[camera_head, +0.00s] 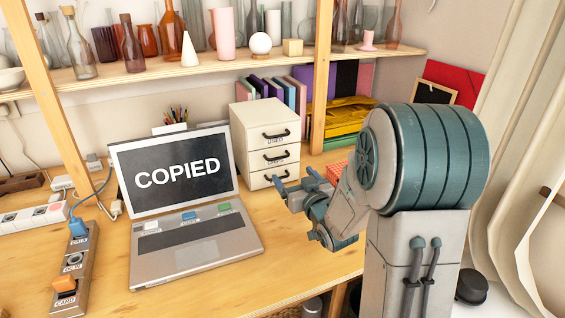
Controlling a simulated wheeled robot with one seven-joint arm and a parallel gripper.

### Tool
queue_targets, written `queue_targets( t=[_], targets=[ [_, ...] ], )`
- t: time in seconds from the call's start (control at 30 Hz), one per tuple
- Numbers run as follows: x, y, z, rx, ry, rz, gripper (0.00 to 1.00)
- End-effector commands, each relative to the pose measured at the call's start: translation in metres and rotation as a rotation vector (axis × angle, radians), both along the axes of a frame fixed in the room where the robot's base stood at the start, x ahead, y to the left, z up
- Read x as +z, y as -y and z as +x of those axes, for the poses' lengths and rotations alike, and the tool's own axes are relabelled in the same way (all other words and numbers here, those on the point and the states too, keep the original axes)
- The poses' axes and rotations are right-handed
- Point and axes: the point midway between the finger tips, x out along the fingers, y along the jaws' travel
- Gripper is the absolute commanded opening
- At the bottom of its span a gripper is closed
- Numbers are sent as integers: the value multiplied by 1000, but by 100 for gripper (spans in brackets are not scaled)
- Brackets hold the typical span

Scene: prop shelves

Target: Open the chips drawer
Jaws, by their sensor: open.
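A small cream cabinet (240,128) with three drawers stands on the desk. All three drawers look shut, each with a dark bar handle. The top drawer (252,139) has a label that seems to read "USED". The middle drawer (254,159) has a label too small to read. The bottom drawer (255,181) is partly covered by my gripper. I cannot tell which one is the chips drawer. My gripper (290,181) is open in front of the bottom drawer, its fingers pointing left toward the cabinet. Contact with the handle cannot be told.
An open laptop (190,262) showing "COPIED" stands left of the cabinet. A shelf of glassware (130,72) and wooden posts (320,80) stand above.

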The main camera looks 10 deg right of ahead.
Motion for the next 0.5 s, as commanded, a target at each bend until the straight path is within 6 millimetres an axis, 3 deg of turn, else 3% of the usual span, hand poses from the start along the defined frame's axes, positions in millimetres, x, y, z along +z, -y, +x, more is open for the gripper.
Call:
queue_targets(
  t=[0.2,0.5],
  targets=[
    [0,-9,45,1,0,1,80],
    [0,-16,81,0,-1,0,80]
  ],
)
